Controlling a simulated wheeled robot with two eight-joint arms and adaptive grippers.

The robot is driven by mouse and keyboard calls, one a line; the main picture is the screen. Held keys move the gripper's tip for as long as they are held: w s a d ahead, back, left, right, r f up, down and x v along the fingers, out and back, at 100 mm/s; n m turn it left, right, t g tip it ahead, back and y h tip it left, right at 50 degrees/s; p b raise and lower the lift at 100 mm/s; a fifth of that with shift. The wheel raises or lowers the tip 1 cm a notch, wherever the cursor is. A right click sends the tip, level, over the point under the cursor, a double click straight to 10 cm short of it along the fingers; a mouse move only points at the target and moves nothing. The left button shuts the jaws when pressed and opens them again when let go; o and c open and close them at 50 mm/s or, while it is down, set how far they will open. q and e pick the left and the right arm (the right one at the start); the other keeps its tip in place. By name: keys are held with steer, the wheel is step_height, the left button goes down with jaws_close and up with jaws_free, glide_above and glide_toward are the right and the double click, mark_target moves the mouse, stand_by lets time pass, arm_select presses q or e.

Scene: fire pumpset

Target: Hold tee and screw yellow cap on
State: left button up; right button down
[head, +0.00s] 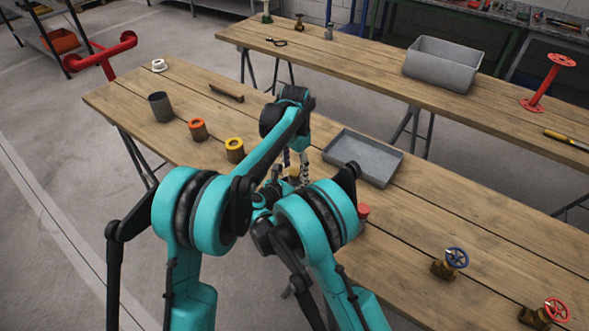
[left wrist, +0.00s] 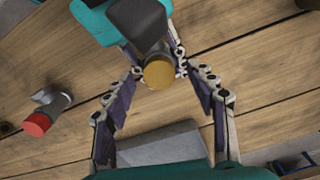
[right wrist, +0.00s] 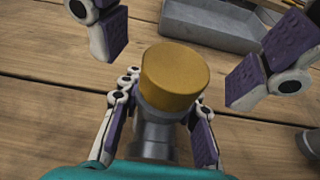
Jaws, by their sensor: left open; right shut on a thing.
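The yellow cap (right wrist: 174,75) sits on the upper end of the grey metal tee (right wrist: 155,135) in the right wrist view; I cannot tell how far it is threaded. My right gripper (right wrist: 160,130) is shut on the tee below the cap. My left gripper (left wrist: 165,110) is open, its fingers spread apart. In the right wrist view its fingers stand on either side of the cap, apart from it. The cap also shows in the left wrist view (left wrist: 158,72), beyond the left fingers. In the head view my arms hide most of the tee.
A grey tray (head: 364,158) lies close behind the grippers on the wooden table. A red-ended grey fitting (left wrist: 48,112) lies nearby. Brass fittings with a yellow ring (head: 235,150) and an orange ring (head: 198,130) stand left. A blue-wheel valve (head: 450,263) stands right.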

arm_select(q)
step_height(320, 180, up, 11)
stand_by(0.3)
arm_select(e)
steer(key=c, duration=1)
jaws_free()
steer(key=v, duration=1.2)
steer(key=shift+a+f, duration=0.1)
arm_select(q)
steer(key=shift+a, duration=0.1)
